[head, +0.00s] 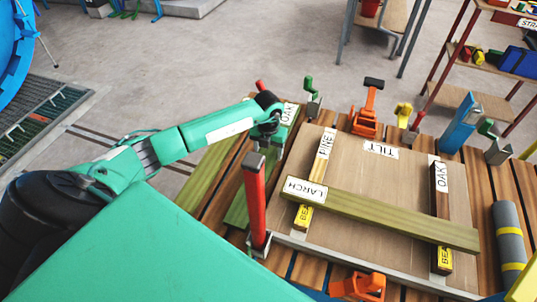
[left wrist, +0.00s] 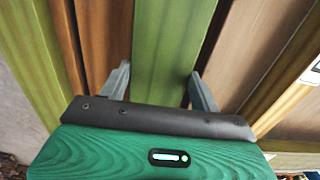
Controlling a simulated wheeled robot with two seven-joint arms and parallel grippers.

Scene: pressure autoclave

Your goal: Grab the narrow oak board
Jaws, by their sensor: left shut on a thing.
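A narrow green-toned board (head: 238,212) with a white OAK label (head: 289,112) lies on the slatted bench, left of the plywood panel. My left gripper (head: 265,138) is over its upper part. In the left wrist view, my left gripper (left wrist: 160,86) has one finger along each side of the green board (left wrist: 172,35), shut on it. The gripper and a red upright hide parts of the board in the head view. A dark board (head: 440,205) at the right also bears an OAK label and lies under the larch board. My right gripper is not in view.
A red upright (head: 256,200) stands close beside the held board. A LARCH board (head: 390,218) lies across the pine board (head: 321,160) and the dark board. Orange clamps (head: 367,112) and a grey roll (head: 509,240) are around the panel (head: 385,185). Another green board (head: 205,172) lies to the left.

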